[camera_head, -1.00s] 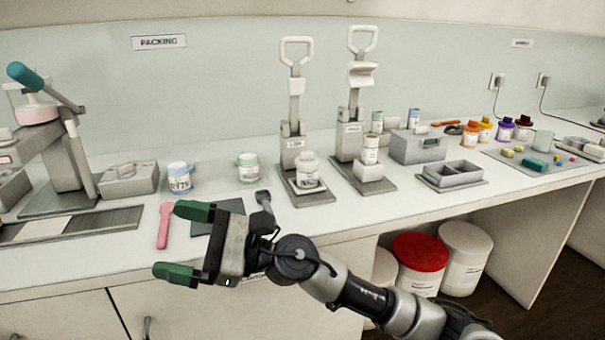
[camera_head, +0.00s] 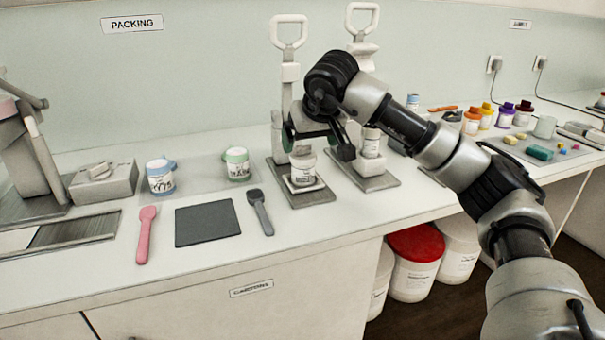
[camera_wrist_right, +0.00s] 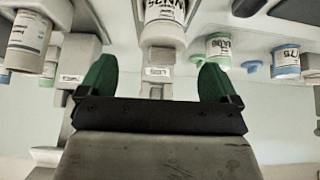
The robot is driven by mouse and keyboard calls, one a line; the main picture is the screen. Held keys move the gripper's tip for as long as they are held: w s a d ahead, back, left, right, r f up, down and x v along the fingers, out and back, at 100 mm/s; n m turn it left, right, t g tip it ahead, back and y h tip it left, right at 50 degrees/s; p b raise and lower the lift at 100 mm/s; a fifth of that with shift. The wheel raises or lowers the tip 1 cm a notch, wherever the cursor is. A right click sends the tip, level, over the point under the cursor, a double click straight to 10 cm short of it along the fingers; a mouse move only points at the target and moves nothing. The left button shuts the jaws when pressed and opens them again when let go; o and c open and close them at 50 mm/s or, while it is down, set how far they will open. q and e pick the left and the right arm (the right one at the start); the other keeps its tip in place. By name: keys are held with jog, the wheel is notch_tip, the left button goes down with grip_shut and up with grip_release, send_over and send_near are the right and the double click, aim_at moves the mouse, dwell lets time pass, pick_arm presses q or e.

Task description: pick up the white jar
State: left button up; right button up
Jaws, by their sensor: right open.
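The white jar (camera_head: 302,168) stands upright on the base of the left hand press, with its lower part and label showing. My right gripper (camera_head: 317,143) is open just above and around its top in the head view, hiding the upper part of the jar. In the right wrist view the jar (camera_wrist_right: 165,22) shows at the top, centred between the two green fingers of my right gripper (camera_wrist_right: 156,70). I see no finger closed on it. My left gripper is not in view.
A second white jar (camera_head: 370,145) stands on the right press, close to my gripper. A dark mat (camera_head: 207,223), a pink spatula (camera_head: 146,235) and a grey spatula (camera_head: 260,212) lie in front.

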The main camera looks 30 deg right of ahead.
aim_at(304, 147)
jog(key=x, duration=0.6)
jog(key=shift+w+a, duration=0.15)
jog(key=shift+w, duration=0.15)
jog(key=shift+w+f, duration=0.25)
jog(key=shift+f, duration=0.1)
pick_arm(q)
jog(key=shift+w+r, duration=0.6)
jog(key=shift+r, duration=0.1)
pick_arm(e)
jog(key=shift+r, duration=0.1)
jog(key=c, duration=0.7)
